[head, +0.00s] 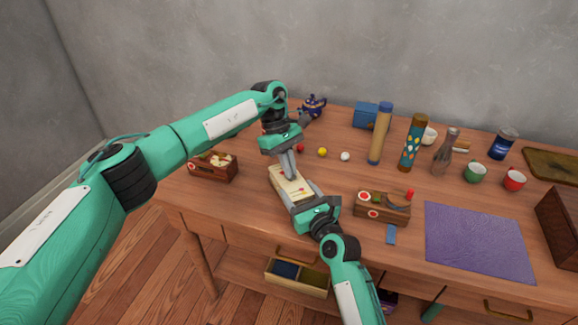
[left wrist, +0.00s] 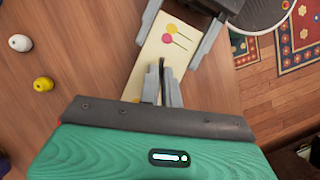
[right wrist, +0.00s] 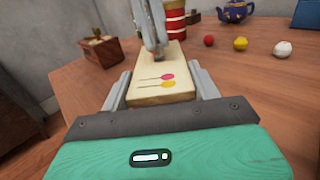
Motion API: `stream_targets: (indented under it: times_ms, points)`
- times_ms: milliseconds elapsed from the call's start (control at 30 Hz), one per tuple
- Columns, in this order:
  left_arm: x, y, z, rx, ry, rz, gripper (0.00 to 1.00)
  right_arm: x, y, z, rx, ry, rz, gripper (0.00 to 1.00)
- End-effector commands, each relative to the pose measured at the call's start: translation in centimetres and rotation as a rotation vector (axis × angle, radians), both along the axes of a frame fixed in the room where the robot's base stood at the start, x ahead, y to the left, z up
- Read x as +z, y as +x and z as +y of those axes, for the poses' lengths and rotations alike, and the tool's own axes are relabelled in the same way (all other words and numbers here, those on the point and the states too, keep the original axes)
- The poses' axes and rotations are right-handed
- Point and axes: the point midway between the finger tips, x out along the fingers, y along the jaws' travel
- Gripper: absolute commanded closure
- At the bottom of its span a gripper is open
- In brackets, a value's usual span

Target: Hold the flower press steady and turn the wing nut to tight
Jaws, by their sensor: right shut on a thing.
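The flower press (head: 280,182) is a narrow cream wooden block with painted pink and yellow flowers, near the front edge of the table. It also shows in the left wrist view (left wrist: 158,55) and the right wrist view (right wrist: 172,62). My right gripper (head: 297,195) is shut on the press, one finger along each long side. My left gripper (head: 291,177) points down over the far end of the press, its fingers close together with a narrow dark gap between them. The wing nut is hidden by these fingers, so its hold cannot be made out.
A wooden box (head: 213,166) stands left of the press, and a wooden block with red-topped parts (head: 383,208) stands right. Small red, yellow (head: 322,152) and white balls and a blue teapot (head: 313,105) lie behind. A purple mat (head: 475,237) covers the right front.

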Motion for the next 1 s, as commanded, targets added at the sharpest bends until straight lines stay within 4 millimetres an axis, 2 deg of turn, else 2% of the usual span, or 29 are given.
stream_targets:
  times_ms: [33,267,400,767,867,1000]
  points:
    - [0.3,0.3,0.3,0.004,0.001,-0.005,1.00,-0.5,0.0,-0.2,-0.003,-0.004,0.008,0.71]
    - [0.4,0.3,0.3,0.005,0.000,-0.006,1.00,-0.5,-0.1,-0.2,-0.002,-0.005,0.009,0.71]
    - [0.3,0.2,0.2,0.005,0.000,-0.005,0.73,-0.5,-0.1,-0.2,-0.002,-0.005,0.008,0.71]
    - [0.5,0.2,0.2,0.002,0.000,-0.003,0.73,-0.4,0.0,-0.1,0.000,-0.004,0.006,0.71]
    - [1.7,0.6,0.5,0.003,-0.001,-0.006,0.73,-0.3,0.0,0.0,0.000,-0.004,0.005,0.71]
    - [4.3,1.4,1.2,0.004,-0.002,-0.007,0.73,-0.3,0.0,0.0,0.000,-0.003,0.004,0.71]
